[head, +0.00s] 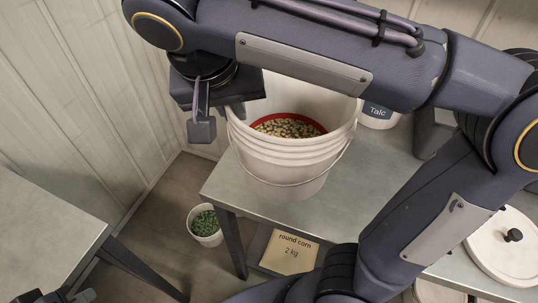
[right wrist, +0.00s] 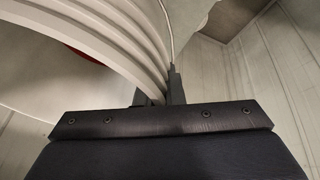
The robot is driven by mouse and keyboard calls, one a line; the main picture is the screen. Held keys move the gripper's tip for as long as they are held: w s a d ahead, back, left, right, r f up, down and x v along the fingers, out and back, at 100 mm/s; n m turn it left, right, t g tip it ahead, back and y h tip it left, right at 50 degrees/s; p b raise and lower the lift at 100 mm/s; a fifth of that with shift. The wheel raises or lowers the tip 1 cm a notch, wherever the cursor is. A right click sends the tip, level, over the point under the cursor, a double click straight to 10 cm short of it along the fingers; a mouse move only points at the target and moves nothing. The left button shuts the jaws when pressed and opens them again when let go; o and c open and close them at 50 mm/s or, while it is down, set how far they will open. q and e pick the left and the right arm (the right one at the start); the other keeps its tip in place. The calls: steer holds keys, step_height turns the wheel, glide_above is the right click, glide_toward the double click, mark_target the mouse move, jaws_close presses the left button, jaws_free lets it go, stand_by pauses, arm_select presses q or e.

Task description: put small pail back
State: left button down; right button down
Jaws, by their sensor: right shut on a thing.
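A white ribbed pail (head: 280,165) with a wire handle stands at the left end of the grey table, holding pale corn kernels inside a red ring. My right gripper (head: 222,112) is shut on its left edge. The right wrist view shows the ribbed wall (right wrist: 125,40) at the fingers (right wrist: 158,92); I cannot tell whether they pinch the rim or the handle. A smaller white pail (head: 206,236) with green grains stands on the floor, apart from both grippers. My left gripper (head: 58,297) is only partly in view at the bottom left edge.
The grey table (head: 225,190) carries a Talc tub (head: 378,118) behind the pail and a round white lid (head: 505,250) at right. A "round corn 2 kg" card (head: 290,251) is at its front. Another grey table (head: 45,235) at left is bare. Walls close off the back.

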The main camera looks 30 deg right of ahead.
steer(key=shift+s+f, duration=0.1)
steer(key=shift+s, duration=0.45)
steer(key=shift+w+f, duration=0.15)
steer(key=shift+f, duration=0.05)
steer(key=w+d+f, duration=0.4)
steer(key=w+f, duration=0.8)
steer(key=shift+w+f, duration=0.25)
steer(key=shift+f, duration=0.05)
steer(key=shift+d, duration=0.1)
steer(key=shift+f, duration=0.15)
steer(key=c, duration=1.5)
jaws_free()
steer(key=shift+c, duration=0.2)
